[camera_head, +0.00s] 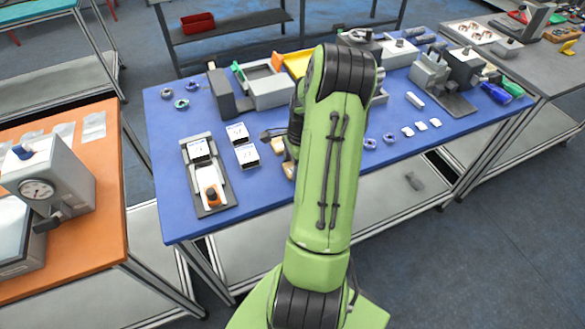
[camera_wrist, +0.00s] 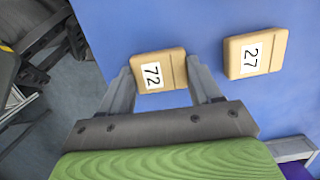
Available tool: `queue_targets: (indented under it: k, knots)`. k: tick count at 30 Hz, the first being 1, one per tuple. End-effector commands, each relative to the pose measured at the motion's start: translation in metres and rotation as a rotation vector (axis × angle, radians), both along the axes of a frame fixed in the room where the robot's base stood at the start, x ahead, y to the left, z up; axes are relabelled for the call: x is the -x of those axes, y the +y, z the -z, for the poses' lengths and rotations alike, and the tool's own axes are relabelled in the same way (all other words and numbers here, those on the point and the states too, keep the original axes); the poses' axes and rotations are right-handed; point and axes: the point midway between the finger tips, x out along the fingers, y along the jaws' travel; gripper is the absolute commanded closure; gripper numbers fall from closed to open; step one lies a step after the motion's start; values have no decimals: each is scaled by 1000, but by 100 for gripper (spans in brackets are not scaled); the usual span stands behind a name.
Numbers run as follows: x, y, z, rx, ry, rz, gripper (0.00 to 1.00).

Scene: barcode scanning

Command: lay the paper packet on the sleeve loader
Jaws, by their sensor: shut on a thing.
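In the wrist view my gripper (camera_wrist: 160,70) has a finger on each side of a tan paper packet (camera_wrist: 150,73) with a white number label and is shut on it. Whether the packet touches the blue table I cannot tell. A second tan packet (camera_wrist: 255,53), labelled 27, lies just to its right, apart from the fingers. In the head view tan packets (camera_head: 289,169) show partly beside my green arm, which hides most of my gripper. A grey tray (camera_head: 216,210) with a white strip and an orange piece, possibly the sleeve loader, lies at the table's left front.
A grey boxy device (camera_head: 270,91) and a yellow tray (camera_head: 298,62) stand behind. Small rings (camera_head: 370,143) and white pieces (camera_head: 421,125) lie to the right. The blue table's (camera_head: 165,135) left side is mostly clear.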

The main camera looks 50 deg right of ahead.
Motion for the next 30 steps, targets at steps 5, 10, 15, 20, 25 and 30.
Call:
queue_targets:
  k: [5, 10, 15, 20, 25, 30]
  knots:
    - [-1, -1, -19, 4, -3, 0, 74]
    - [-1, -1, -64, 6, -4, 0, 74]
    - [0, -1, -94, 2, -1, 0, 74]
    - [0, 0, -101, 0, 0, 0, 74]
    - [0, 0, -101, 0, 0, 0, 74]
    - [0, 0, -100, 0, 0, 1, 74]
